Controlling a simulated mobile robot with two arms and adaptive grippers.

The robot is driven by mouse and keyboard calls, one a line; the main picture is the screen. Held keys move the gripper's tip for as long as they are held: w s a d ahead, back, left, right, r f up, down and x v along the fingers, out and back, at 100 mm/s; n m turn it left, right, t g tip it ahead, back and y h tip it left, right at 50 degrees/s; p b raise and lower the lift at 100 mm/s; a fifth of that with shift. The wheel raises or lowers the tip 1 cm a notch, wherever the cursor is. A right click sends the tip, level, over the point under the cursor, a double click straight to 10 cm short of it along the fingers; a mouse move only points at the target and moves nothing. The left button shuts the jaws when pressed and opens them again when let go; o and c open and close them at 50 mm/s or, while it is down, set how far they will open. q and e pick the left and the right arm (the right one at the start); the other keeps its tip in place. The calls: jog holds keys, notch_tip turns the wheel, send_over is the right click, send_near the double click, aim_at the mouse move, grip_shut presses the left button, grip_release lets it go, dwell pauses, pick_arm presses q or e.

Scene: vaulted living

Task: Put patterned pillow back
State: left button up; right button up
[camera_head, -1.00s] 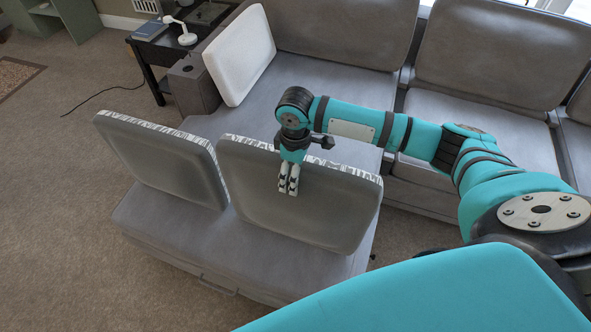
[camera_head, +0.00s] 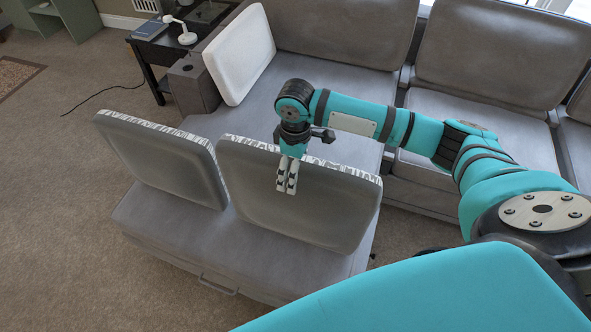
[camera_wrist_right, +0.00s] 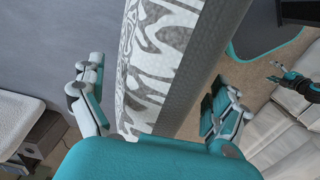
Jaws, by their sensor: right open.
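Two grey pillows with black-and-white patterned edges stand tilted on the grey sofa's chaise: a left pillow (camera_head: 165,160) and a right pillow (camera_head: 290,205). My right gripper (camera_head: 287,188) is at the top edge of the right pillow, fingers pointing down. In the right wrist view my right gripper (camera_wrist_right: 155,78) is open, with one finger on each side of the patterned pillow edge (camera_wrist_right: 160,60). Whether the fingers touch the pillow is unclear. A small teal and black gripper-like part, probably my left gripper (camera_wrist_right: 280,73), shows at the right; its jaws are too small to judge.
A white pillow (camera_head: 240,55) leans at the sofa's far left end. Grey back cushions (camera_head: 340,30) line the sofa behind. A dark side table (camera_head: 150,50) with a white lamp (camera_head: 182,35) stands at the upper left. The carpet (camera_head: 60,200) at left is clear.

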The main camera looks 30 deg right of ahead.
notch_tip(320, 180, up, 10)
jog(key=shift+r, duration=0.2)
dwell(0.5)
